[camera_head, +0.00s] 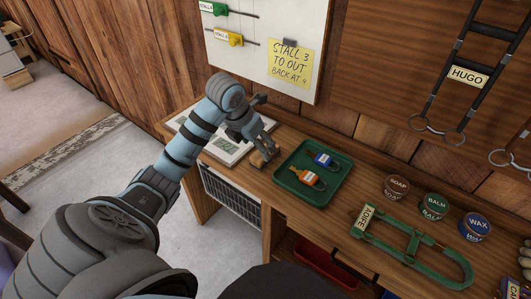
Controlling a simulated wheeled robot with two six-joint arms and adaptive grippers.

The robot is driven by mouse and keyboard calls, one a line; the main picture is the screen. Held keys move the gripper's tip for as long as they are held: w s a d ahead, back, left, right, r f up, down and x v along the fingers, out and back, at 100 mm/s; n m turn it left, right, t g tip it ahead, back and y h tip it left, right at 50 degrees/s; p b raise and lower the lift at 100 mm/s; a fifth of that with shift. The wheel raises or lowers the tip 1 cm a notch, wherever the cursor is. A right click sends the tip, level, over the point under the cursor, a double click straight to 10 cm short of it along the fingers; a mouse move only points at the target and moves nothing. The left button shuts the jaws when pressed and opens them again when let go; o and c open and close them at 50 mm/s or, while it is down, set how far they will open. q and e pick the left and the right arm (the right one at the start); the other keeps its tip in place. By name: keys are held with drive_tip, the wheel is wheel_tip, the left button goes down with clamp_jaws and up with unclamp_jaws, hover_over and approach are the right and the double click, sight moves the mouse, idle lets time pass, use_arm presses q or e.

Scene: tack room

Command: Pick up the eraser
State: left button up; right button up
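A small brown block (260,160), which looks like the eraser, lies on the wooden bench between the digital device and the green tray. My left gripper (269,141) is just above and beside the block, with its fingers pointing down at it. The fingers partly hide the block. I cannot tell whether they touch it or how far apart they are. My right gripper is not in view.
A green tray (282,178) with blue and orange tags is right of the block. A digital device (225,146) is to its left. Soap, balm and wax tins and a green halter (393,247) lie farther right. A whiteboard (306,32) hangs behind.

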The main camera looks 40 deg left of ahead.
use_arm(q)
drive_tip(key=b+x, duration=0.1)
drive_tip(key=x, duration=0.2)
drive_tip(key=w+x, duration=0.1)
drive_tip(key=x, duration=0.2)
drive_tip(key=shift+w+a+b, duration=0.1)
drive_tip(key=shift+w+b, duration=0.05)
drive_tip(key=shift+b, duration=0.25)
drive_tip(key=shift+f, duration=0.25)
drive_tip(key=c, duration=1.2)
